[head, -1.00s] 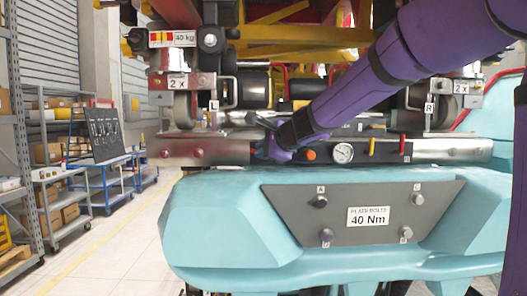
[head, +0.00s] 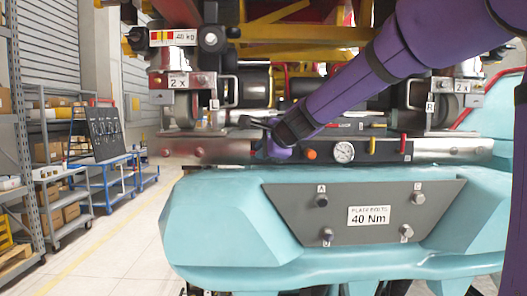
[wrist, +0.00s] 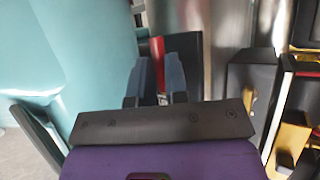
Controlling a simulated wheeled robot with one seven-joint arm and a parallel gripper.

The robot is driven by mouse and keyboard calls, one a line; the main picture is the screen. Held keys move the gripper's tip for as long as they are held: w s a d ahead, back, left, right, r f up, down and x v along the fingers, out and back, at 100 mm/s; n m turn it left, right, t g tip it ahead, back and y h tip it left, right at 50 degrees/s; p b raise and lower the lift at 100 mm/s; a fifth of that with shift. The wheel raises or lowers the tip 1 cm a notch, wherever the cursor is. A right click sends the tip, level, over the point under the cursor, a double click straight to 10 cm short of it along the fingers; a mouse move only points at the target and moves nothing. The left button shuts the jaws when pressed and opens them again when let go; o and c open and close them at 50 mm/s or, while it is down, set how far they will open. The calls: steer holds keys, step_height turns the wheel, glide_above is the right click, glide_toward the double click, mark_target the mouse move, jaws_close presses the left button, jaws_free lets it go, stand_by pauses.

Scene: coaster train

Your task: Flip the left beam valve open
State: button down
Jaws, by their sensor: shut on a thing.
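The beam (head: 212,151) runs across above the teal body, with a dark panel in its middle. My gripper (head: 262,150) is at the left end of that panel and hides much of it. In the wrist view, the two blue-grey fingers of my gripper (wrist: 158,70) stand close on either side of a red lever (wrist: 157,47), which I take as the left beam valve's handle. The gripper is shut on it. The valve body and the handle's exact angle are hidden in the head view.
On the same panel are an orange knob (head: 311,154), a round gauge (head: 344,152), a yellow lever (head: 372,144) and a red lever (head: 403,143). The teal body (head: 230,215) juts out below. Wheel assemblies hang close above. Open floor lies at left.

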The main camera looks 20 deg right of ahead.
steer(key=shift+f, duration=0.1)
steer(key=c, duration=1.4)
jaws_free()
steer(key=shift+s, duration=0.1)
steer(key=v, duration=1)
steer(key=shift+s+r, duration=0.25)
steer(key=shift+r, duration=0.05)
steer(key=shift+d, duration=0.1)
steer(key=s+d+f+n+g+h, duration=0.1)
steer(key=s+f+n+g, duration=0.1)
steer(key=s+f+n, duration=0.3)
steer(key=s+f+n+g+h, duration=0.1)
steer(key=s+f+n, duration=0.4)
steer(key=s, duration=0.8)
steer(key=s+d+f+n+g+h, duration=0.1)
steer(key=s+f+n+g, duration=0.2)
steer(key=s+f+n, duration=0.2)
steer(key=s+n, duration=0.3)
steer(key=s, duration=0.2)
steer(key=shift+d+g, duration=0.3)
steer(key=shift+d, duration=0.1)
